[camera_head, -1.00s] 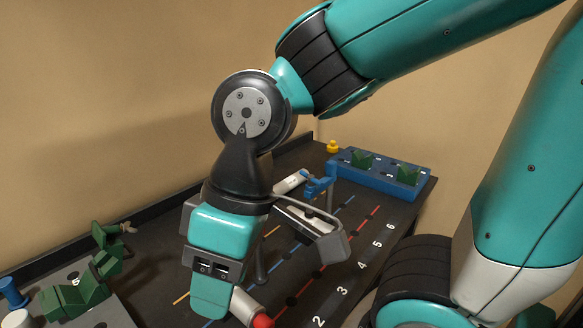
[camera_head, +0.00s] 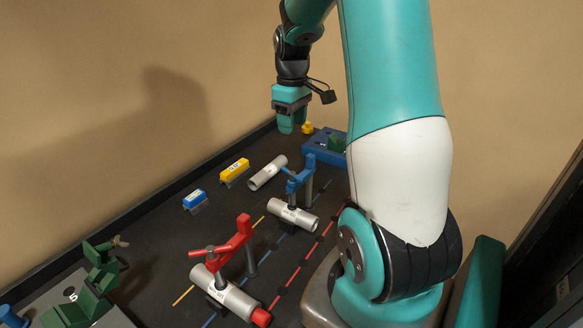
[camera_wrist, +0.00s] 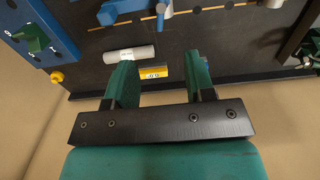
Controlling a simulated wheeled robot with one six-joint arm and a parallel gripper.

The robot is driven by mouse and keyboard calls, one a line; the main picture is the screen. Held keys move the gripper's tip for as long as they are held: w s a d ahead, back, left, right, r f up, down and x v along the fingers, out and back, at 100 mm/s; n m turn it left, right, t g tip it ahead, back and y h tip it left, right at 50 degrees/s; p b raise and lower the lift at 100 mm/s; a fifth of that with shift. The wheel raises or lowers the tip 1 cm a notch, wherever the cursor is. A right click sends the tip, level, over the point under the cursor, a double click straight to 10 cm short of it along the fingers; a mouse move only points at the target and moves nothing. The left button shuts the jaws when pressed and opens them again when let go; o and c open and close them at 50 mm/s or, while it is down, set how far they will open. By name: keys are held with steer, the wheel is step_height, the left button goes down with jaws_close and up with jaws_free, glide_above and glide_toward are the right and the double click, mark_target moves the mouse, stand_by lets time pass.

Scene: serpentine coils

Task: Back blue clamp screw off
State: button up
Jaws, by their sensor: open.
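The blue clamp (camera_head: 306,176) stands on the dark table over a grey pipe (camera_head: 292,214). Its arm reaches left from its post, with the screw end above the pipe. Part of the clamp shows at the top edge of the wrist view (camera_wrist: 122,8), cut off by the frame. My gripper (camera_head: 287,124) is raised above the far side of the table, behind the blue clamp and apart from it. In the wrist view, its two green fingers (camera_wrist: 160,72) are spread with nothing held between them.
A red clamp (camera_head: 232,245) stands nearer, over a red-ended pipe (camera_head: 228,296). A loose pipe (camera_head: 267,174), a yellow block (camera_head: 234,168) and a blue block (camera_head: 194,197) lie along the back.

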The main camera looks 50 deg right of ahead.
mark_target(292, 172)
step_height(292, 172, down, 15)
steer(key=p, duration=0.3)
steer(key=shift+a+f, duration=0.1)
